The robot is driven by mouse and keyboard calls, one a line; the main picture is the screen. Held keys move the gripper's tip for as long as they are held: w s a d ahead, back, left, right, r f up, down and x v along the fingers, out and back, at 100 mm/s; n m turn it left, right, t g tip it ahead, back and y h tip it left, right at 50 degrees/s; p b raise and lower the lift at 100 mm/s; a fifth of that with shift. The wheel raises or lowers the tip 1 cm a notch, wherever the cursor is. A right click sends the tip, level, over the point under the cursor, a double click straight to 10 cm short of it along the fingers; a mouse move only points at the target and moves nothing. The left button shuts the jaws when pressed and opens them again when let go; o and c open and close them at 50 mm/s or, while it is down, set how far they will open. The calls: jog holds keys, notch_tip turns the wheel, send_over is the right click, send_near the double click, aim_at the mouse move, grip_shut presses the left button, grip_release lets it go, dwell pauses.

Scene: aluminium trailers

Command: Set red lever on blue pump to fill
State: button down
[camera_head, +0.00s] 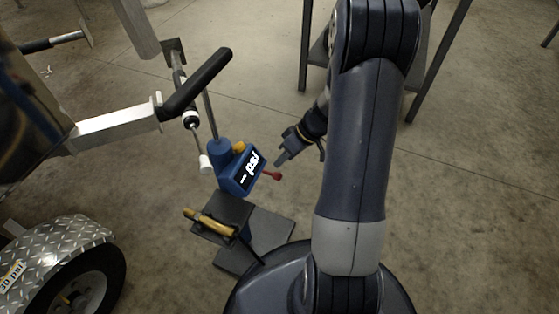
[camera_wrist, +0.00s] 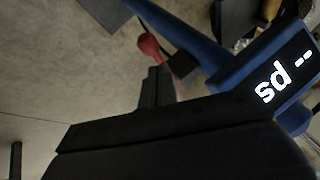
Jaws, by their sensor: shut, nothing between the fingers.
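The blue pump (camera_head: 238,176) stands on a dark base plate left of my arm in the head view. Its display reads "-- psi". The red lever (camera_head: 272,176) sticks out from the pump's right side. In the wrist view the red lever (camera_wrist: 149,46) has a round red knob, and the blue pump body (camera_wrist: 225,65) lies to its right. My gripper (camera_head: 281,160) is shut and empty, just above and right of the lever in the head view. In the wrist view my gripper's tip (camera_wrist: 157,85) is close below the red knob; I cannot tell whether they touch.
A trailer with a black-gripped silver bar (camera_head: 115,128) and a wheel (camera_head: 75,275) stands at left. A yellow-brown handle (camera_head: 208,220) lies above the base plate (camera_head: 262,238). A dark-legged table (camera_head: 425,75) stands behind my arm.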

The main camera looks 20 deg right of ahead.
jog(key=shift+w+a+r, duration=0.1)
jog(key=shift+r, duration=0.05)
jog(key=shift+w+a+r, duration=0.25)
jog(key=shift+w+a, duration=0.15)
